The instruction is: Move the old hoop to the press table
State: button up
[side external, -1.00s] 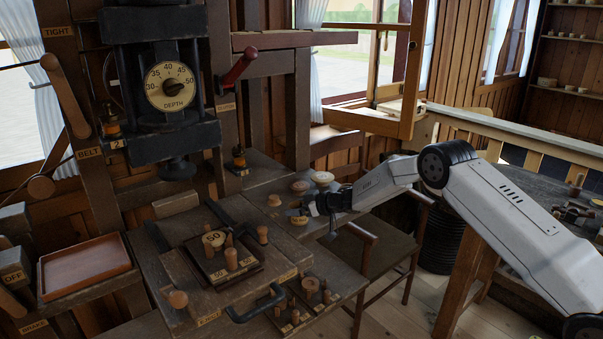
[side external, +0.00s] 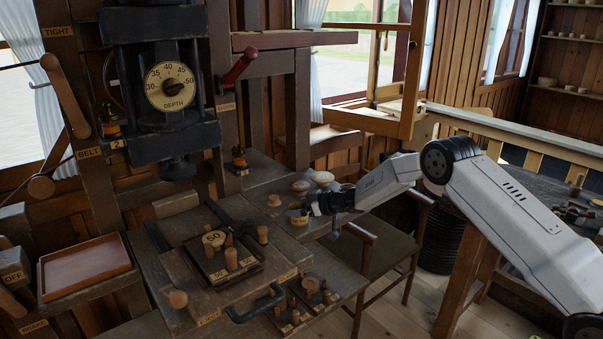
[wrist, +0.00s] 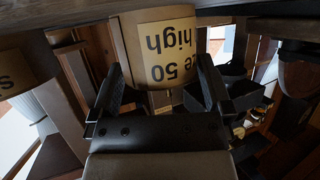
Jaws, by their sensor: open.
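A tan round piece (wrist: 128,45) fills the top of the wrist view, its yellow label reading "50 high" upside down. It appears to be the small pale labelled piece (side external: 299,220) on the side bench in the side view; I cannot tell whether it is the old hoop. My gripper (side external: 312,205) is right beside it. In the wrist view my gripper (wrist: 158,68) is open, with a finger on either side of the piece's lower part; contact is unclear. The probable press table (side external: 190,275), with a dark square tray (side external: 222,262), lies front left of the gripper.
The press ram (side external: 178,168) hangs above the table's back, below a depth dial (side external: 170,86). Several wooden pegs and a "50" disc (side external: 214,239) stand on the tray. Round pieces (side external: 322,178) sit behind my gripper. An empty reddish tray (side external: 85,266) is at left.

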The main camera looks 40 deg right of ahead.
jog(key=v, duration=1.1)
jog(key=shift+s, duration=0.1)
dwell(0.5)
jog(key=s+a+m+g+h, duration=0.1)
jog(key=s+a+g, duration=0.2)
jog(key=s, duration=0.7)
jog(key=s+a+r+m+g+h, duration=0.1)
jog(key=s+a+m+g+h, duration=0.1)
jog(key=s, duration=0.9)
jog(key=s+a+m+g+h, duration=0.1)
jog(key=s+a+g, duration=0.3)
jog(key=s, duration=0.7)
jog(key=shift+a+r+g+h, duration=0.4)
jog(key=shift+a+h, duration=0.1)
jog(key=shift+a, duration=0.3)
